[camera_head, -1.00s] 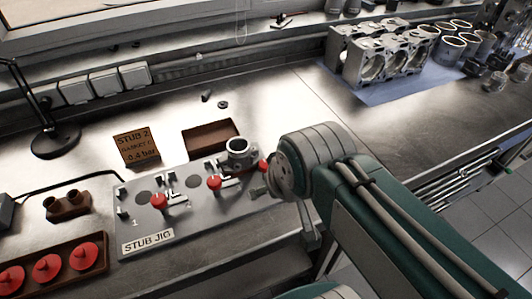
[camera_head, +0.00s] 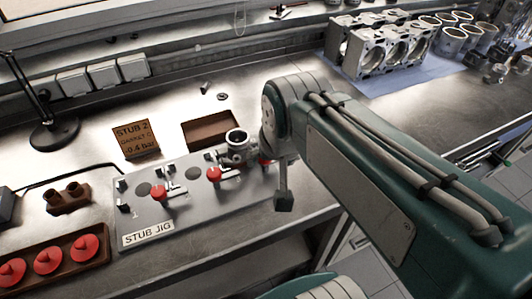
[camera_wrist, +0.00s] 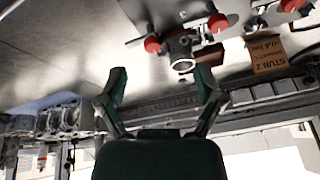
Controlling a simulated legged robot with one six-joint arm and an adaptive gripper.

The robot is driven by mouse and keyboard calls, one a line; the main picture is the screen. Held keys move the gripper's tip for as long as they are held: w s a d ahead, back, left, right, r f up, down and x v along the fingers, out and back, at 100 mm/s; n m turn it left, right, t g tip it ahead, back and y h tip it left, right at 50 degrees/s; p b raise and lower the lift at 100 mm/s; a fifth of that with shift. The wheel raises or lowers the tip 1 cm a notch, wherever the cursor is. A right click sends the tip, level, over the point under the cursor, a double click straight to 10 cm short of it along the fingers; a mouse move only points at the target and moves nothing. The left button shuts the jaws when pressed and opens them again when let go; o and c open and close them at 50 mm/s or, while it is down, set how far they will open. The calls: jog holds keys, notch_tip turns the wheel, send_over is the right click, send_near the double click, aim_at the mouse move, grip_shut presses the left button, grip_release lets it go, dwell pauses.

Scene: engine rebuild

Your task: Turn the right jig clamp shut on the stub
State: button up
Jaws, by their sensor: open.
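The stub jig (camera_head: 190,215) is a grey plate with red-knobbed clamps in a row. A grey metal stub (camera_head: 237,140) stands at its right end; it also shows in the wrist view (camera_wrist: 183,52). The right clamp's red knob (camera_head: 265,160) is partly hidden by my wrist in the head view. In the upside-down wrist view this knob (camera_wrist: 152,44) is beside the stub. My gripper (camera_wrist: 161,80) is open and empty, its two fingers apart, with the stub and knob beyond the fingertips. The head view mostly hides the gripper behind my wrist.
The middle clamp (camera_head: 213,174) and left clamp (camera_head: 159,194) are farther left on the jig. A brown tray (camera_head: 210,134) and a stub sign (camera_head: 135,139) stand behind. Red plugs sit in a holder (camera_head: 55,262) at front left. Engine blocks (camera_head: 375,50) stand at back right.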

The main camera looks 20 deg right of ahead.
jog(key=w+d+f+m+g, duration=0.2)
jog(key=w+d+m+g, duration=0.2)
jog(key=w+m, duration=0.8)
jog(key=f, duration=1.1)
jog(key=shift+w+f, duration=0.1)
jog(key=shift+w, duration=0.1)
jog(key=c, duration=1.2)
